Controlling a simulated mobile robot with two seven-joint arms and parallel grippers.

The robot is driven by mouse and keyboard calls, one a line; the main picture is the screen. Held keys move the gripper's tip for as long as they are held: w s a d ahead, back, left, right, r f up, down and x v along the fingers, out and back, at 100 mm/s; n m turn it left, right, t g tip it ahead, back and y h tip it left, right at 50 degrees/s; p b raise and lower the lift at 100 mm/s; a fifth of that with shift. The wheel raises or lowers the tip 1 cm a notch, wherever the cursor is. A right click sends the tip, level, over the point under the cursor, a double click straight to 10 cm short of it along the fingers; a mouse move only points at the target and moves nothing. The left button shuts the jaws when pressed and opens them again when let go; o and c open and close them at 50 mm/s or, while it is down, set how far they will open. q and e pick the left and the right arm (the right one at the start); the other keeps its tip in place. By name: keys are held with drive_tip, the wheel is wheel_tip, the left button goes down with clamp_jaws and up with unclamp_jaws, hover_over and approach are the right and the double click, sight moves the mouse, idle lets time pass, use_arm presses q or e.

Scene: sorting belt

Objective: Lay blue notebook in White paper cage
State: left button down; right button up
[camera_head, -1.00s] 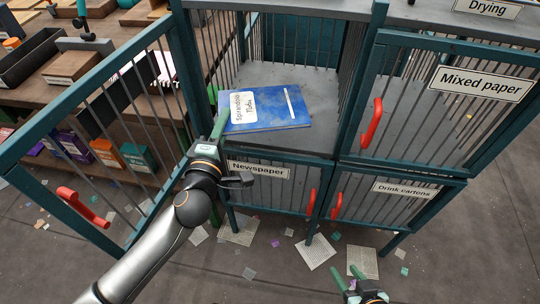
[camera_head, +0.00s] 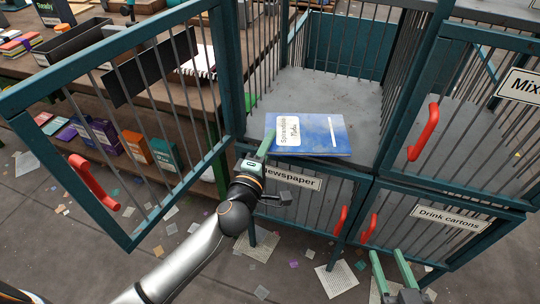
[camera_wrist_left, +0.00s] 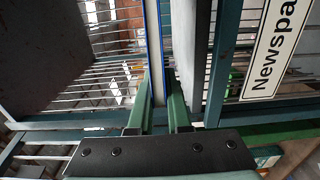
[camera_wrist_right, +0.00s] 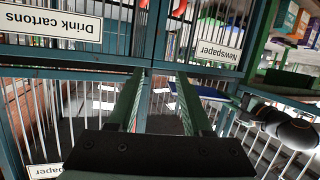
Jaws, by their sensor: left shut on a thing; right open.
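The blue notebook (camera_head: 325,132), with a white label on its cover, lies flat in the opening of the upper middle cage (camera_head: 350,100). My left gripper (camera_head: 265,143) is shut on its left edge; the notebook shows edge-on between the fingers in the left wrist view (camera_wrist_left: 155,45). The notebook is above the cage floor or on it; I cannot tell which. The cage door (camera_head: 125,120) is swung open to the left, its dark sign plate (camera_head: 153,68) unreadable. No White paper label is legible. My right gripper (camera_head: 391,268) is open and empty, low in front of the cages.
The Newspaper cage (camera_head: 300,205) is shut below, with the Drink cartons cage (camera_head: 420,230) beside it. The mixed paper cage (camera_head: 470,120) is shut at right. Red handles (camera_head: 425,130) stick out. A cluttered workbench (camera_head: 160,85) stands behind the open door. Paper scraps litter the floor.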

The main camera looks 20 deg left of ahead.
use_arm(q)
drive_tip(key=shift+f, duration=0.15)
wheel_tip(320, 180, down, 2)
drive_tip(key=shift+f+b, duration=0.1)
drive_tip(key=shift+b, duration=0.8)
drive_tip(key=shift+f+b, duration=0.45)
drive_tip(key=shift+f, duration=0.2)
use_arm(e)
wheel_tip(320, 180, up, 16)
drive_tip(key=n+t+y, duration=0.3)
drive_tip(key=t, duration=0.3)
drive_tip(key=shift+w+a+y, duration=0.15)
drive_tip(key=shift+a+y, duration=0.25)
drive_tip(key=shift+a, duration=0.05)
use_arm(q)
drive_tip(key=shift+f, duration=0.1)
use_arm(e)
drive_tip(key=shift+t, duration=0.3)
use_arm(q)
drive_tip(key=c, duration=0.9)
unclamp_jaws()
use_arm(e)
drive_tip(key=shift+r+n, duration=0.15)
drive_tip(key=shift+n, duration=0.15)
use_arm(q)
drive_tip(key=shift+o, duration=0.2)
